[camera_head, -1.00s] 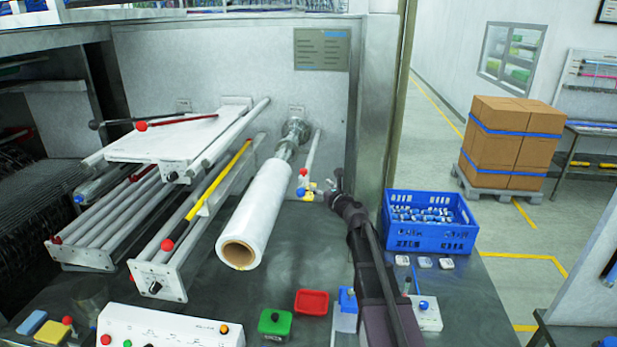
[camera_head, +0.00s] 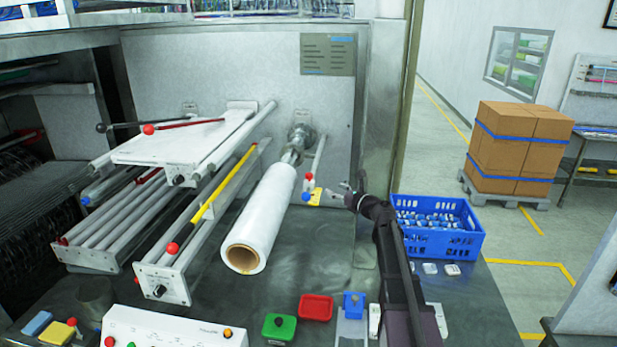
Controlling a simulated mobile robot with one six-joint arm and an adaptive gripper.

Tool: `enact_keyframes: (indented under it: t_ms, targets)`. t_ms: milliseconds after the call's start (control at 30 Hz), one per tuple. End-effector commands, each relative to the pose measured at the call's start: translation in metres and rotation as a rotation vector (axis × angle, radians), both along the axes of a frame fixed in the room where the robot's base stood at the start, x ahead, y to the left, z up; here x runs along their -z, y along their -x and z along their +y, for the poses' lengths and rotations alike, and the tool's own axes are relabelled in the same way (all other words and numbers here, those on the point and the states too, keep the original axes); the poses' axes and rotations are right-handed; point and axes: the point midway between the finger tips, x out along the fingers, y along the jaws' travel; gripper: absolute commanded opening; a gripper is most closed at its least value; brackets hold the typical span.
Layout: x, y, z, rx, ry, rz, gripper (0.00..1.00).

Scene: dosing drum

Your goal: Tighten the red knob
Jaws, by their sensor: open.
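A small red knob (camera_head: 309,177) sits at the lower end of a pale rod (camera_head: 318,155), right of the white film roll (camera_head: 262,212). Just below it are a blue knob (camera_head: 306,196) and a yellow part (camera_head: 316,196). My gripper (camera_head: 346,193) is open and empty, a short way right of these parts and apart from the red knob. Its fingers are small and dark here. Other red balls show on the red lever (camera_head: 149,129) and the yellow lever (camera_head: 173,248), so I cannot tell for certain which knob is meant.
A blue crate (camera_head: 440,243) with small parts stands right of my arm. A red tray (camera_head: 316,307), a green box (camera_head: 279,327) and a white control panel (camera_head: 170,328) are at the front. The dark table (camera_head: 310,258) is clear below the knobs.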

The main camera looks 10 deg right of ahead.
Motion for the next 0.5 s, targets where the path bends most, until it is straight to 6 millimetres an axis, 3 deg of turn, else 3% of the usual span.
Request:
enact_keyframes:
  t_ms: [500]
  targets:
    - [0.0, -0.054, 0.033, -0.001, 0.0, 0.0, 0.73]
